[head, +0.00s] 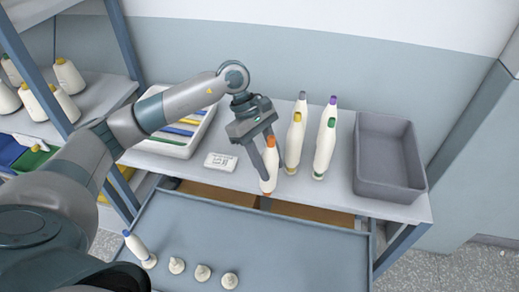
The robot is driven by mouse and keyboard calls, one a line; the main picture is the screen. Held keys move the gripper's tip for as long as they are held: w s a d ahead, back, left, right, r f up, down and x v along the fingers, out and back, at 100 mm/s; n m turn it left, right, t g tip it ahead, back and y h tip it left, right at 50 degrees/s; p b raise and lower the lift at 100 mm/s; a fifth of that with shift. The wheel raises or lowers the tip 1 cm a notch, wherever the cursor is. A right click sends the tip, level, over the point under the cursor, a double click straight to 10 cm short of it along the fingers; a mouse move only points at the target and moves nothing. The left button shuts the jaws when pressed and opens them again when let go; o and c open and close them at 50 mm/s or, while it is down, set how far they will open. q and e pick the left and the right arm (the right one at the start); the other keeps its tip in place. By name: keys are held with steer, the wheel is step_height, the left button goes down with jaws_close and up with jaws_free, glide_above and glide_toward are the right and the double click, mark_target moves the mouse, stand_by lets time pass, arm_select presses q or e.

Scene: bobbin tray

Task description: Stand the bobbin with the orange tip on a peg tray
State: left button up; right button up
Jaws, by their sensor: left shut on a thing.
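The bobbin with the orange tip (269,172) is white and near upright, close to the front edge of the back table. My left gripper (263,155) reaches down from above and is shut on it near its top. I cannot tell whether its base touches the table. The blue-grey peg tray (275,245) lies in front and below. A white bobbin with a blue tip (138,247) stands leaning a little at its left. My right gripper is not in view.
White bobbins with grey, yellow (295,142), purple and green (324,147) tips stand just right of my left gripper. A grey bin (388,160) is further right. A white box with coloured strips (160,148) and a white card (221,161) lie left. Shelves with cones stand far left.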

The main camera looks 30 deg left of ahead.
mark_target(269, 189)
arm_select(q)
steer(key=s+f+m+g+y+b, duration=0.1)
steer(key=s+m+g+y+b, duration=0.1)
steer(key=m, duration=0.5)
steer(key=s+d+f+m+g+y+b, duration=0.1)
steer(key=s+f+m+g+y+b, duration=0.1)
steer(key=m, duration=0.6)
steer(key=s+y+b, duration=0.1)
steer(key=s+b, duration=0.1)
steer(key=s, duration=0.1)
steer(key=shift+d+f+g, duration=0.25)
steer(key=shift+f+g, duration=0.05)
